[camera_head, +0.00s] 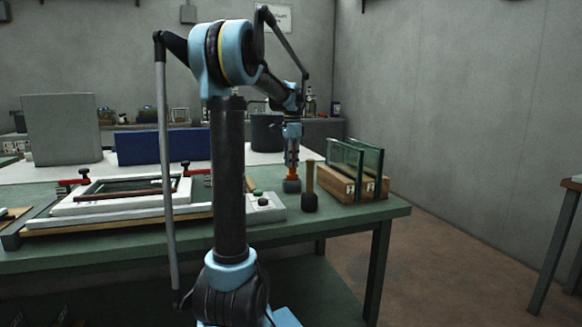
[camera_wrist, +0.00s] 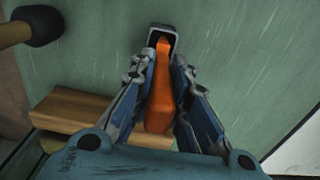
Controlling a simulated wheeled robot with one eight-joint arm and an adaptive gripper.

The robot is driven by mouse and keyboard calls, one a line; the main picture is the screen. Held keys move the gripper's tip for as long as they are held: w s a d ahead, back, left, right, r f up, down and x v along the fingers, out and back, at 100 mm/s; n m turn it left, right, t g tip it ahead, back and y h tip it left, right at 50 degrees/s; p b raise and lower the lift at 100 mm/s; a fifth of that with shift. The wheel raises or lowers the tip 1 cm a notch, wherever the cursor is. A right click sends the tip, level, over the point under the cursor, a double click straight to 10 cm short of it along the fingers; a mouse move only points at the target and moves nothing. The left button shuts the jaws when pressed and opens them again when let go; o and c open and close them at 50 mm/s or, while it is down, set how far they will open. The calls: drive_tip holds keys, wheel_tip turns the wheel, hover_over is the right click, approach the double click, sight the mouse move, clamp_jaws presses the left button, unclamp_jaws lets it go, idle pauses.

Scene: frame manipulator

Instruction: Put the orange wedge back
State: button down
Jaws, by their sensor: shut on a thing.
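The orange wedge (camera_wrist: 160,100) is between the two fingers of my gripper (camera_wrist: 160,60) in the wrist view, its narrow end toward the fingertips. My gripper is shut on it. In the head view my gripper (camera_head: 291,165) points down over the right part of the green table (camera_head: 385,212), with a bit of orange showing at its tip. A wooden block (camera_wrist: 75,108) shows below and to the left of the wedge in the wrist view. Whether the wedge touches the table or the block, I cannot tell.
A mallet (camera_head: 310,190) with a dark head stands just right of my gripper; its dark head (camera_wrist: 40,25) shows at the wrist view's upper left. Glass panes (camera_head: 368,170) stand in a wooden rack (camera_head: 335,188) farther right. A white frame (camera_head: 110,205) with clamps lies left.

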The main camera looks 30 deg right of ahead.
drive_tip(key=shift+f, duration=0.85)
drive_tip(key=c, duration=1.5)
unclamp_jaws()
drive_tip(key=shift+f, duration=0.1)
drive_tip(key=shift+c, duration=0.2)
wheel_tip(320, 180, up, 12)
drive_tip(key=shift+r, duration=0.1)
